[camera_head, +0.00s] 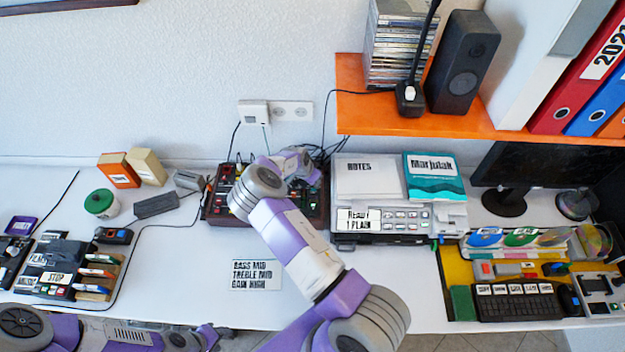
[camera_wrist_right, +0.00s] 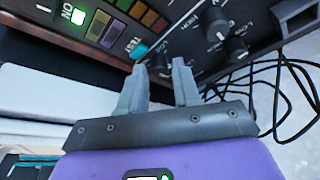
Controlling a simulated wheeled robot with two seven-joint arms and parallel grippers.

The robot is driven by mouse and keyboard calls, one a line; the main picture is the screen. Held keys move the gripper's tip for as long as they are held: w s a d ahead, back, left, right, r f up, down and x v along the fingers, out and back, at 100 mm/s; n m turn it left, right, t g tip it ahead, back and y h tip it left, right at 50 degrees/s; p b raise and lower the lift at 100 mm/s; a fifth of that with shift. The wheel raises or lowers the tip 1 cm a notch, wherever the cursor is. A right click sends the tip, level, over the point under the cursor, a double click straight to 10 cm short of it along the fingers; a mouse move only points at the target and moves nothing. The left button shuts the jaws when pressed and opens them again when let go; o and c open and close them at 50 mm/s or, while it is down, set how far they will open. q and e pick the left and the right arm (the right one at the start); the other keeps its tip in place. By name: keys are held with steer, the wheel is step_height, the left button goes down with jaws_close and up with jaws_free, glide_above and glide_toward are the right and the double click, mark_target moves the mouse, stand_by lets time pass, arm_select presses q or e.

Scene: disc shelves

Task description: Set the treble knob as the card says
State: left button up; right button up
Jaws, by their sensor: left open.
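The white card (camera_head: 256,275) lies on the desk and reads BASS MID, TREBLE MID, GAIN HIGH. The dark red-brown control box (camera_head: 220,205) stands against the wall behind it, partly covered by my right arm. In the right wrist view, its panel shows black knobs (camera_wrist_right: 218,30) with LOW and HIGH marks. I cannot tell which is the treble knob. My right gripper (camera_wrist_right: 160,66) has its fingertips apart at the panel, near a teal TEST button (camera_wrist_right: 139,51). My left gripper (camera_head: 212,334) is open and empty at the desk's front edge.
A printer (camera_head: 380,225) stands right of the box, under an orange shelf (camera_head: 480,128). A green-lidded jar (camera_head: 101,203) and a grey block (camera_head: 156,205) are left of it. Black cables run behind the box. The desk around the card is clear.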

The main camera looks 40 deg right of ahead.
mark_target(307, 190)
steer(key=v, duration=0.7)
steer(key=shift+a+r, duration=0.1)
